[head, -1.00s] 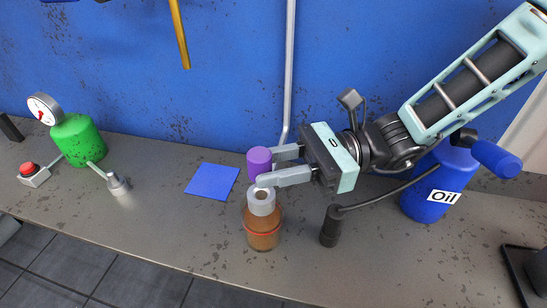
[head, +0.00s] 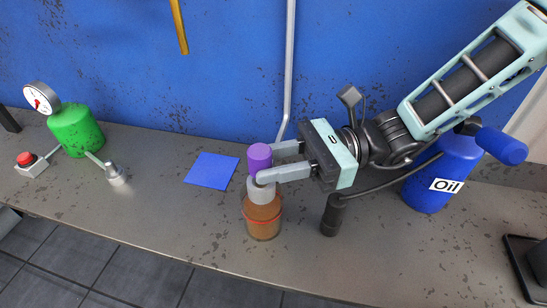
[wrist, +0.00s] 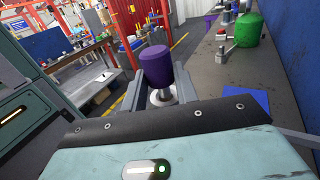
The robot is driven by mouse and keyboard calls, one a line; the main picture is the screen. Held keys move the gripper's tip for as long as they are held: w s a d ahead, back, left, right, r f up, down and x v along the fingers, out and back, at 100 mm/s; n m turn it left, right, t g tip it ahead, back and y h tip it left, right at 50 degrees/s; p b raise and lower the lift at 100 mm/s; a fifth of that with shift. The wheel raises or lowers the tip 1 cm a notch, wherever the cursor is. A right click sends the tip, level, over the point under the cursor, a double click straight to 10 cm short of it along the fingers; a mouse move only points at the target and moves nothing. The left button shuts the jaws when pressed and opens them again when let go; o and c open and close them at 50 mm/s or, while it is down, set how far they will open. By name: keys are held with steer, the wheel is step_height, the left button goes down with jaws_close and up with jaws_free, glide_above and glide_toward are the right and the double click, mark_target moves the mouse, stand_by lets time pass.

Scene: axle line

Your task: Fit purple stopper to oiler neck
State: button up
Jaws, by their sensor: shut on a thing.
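The purple stopper (head: 260,157) is upright between the fingertips of my gripper (head: 268,166), which is shut on it. In the wrist view the purple stopper (wrist: 156,66) shows a grey stem below its cap, between the two fingers (wrist: 159,90). The oiler (head: 263,220) is a brown bottle with a red band and a pale grey neck (head: 261,190). It stands upright on the bench, directly below the stopper. The neck ring (wrist: 162,98) shows under the stem in the wrist view. The near finger hides the joint, so I cannot tell how far the stem is in.
A blue square (head: 212,170) lies left of the oiler. A black cylinder with a cable (head: 333,216) stands to its right, and a blue Oil container (head: 442,178) farther right. A green tank with a gauge (head: 76,130) is at far left. The blue wall is behind.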

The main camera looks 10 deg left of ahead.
steer(key=shift+f+b, duration=0.6)
steer(key=shift+f, duration=0.55)
steer(key=o, duration=1)
steer(key=shift+o, duration=0.2)
step_height(320, 180, up, 10)
steer(key=shift+s, duration=0.1)
